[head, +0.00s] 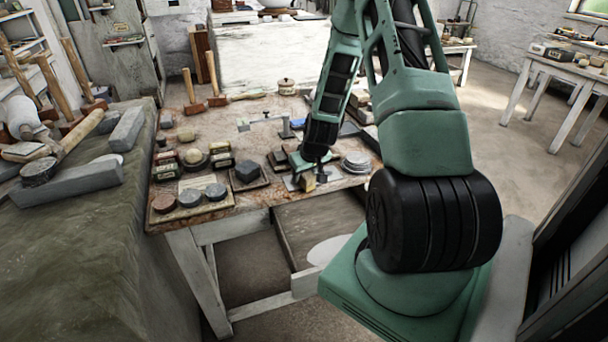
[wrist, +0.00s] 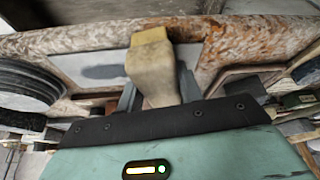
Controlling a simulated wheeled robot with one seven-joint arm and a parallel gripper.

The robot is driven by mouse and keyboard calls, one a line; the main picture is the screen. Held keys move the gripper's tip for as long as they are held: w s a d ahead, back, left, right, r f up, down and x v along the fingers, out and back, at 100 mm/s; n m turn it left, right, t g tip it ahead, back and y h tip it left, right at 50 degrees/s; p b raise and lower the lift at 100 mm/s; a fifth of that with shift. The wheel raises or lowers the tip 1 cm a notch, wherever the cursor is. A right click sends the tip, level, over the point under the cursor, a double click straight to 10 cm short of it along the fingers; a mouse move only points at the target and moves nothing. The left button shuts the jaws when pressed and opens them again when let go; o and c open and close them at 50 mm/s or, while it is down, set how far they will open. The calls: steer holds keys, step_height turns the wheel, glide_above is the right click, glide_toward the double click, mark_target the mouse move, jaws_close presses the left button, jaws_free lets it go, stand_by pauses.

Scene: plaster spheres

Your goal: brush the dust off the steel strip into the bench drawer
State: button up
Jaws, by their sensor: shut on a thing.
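My gripper (head: 312,176) is low over the front right of the bench, shut on a pale tan, blocky brush (wrist: 152,62). In the wrist view the brush sticks out between the two grey fingers and covers part of the steel strip (wrist: 70,62). The strip is a flat light-grey plate on the bench top near its front edge. A dark grey smear of dust (wrist: 103,72) lies on it, left of the brush. I cannot tell whether the brush touches the strip. The bench drawer (head: 312,225) is pulled open below the front edge.
A stack of grey discs (head: 355,162) stands right of my gripper. A dark block on a tray (head: 248,173) and round discs (head: 190,197) stand to its left. Mallets (head: 213,80) stand at the back. A pale round shape (head: 328,250) shows at the drawer's front.

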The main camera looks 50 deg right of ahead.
steer(key=shift+w+d, duration=0.25)
steer(key=shift+w, duration=0.35)
steer(key=shift+w+d, duration=0.2)
steer(key=shift+w, duration=0.45)
steer(key=shift+w+d, duration=0.25)
steer(key=shift+w, duration=0.35)
steer(key=shift+s+a, duration=0.25)
steer(key=shift+s, duration=0.4)
steer(key=shift+s+a, duration=0.3)
steer(key=shift+s, duration=0.4)
steer(key=shift+s+a, duration=0.25)
steer(key=shift+s, duration=0.4)
steer(key=shift+b, duration=0.3)
steer(key=shift+w+d+r, duration=0.1)
steer(key=shift+w+d, duration=0.15)
steer(key=shift+w, duration=0.45)
steer(key=shift+w+d+f, duration=0.1)
steer(key=shift+w+d, duration=0.2)
steer(key=shift+w, duration=0.35)
steer(key=shift+w+d+r, duration=0.1)
steer(key=shift+w+d, duration=0.15)
steer(key=shift+w, duration=0.45)
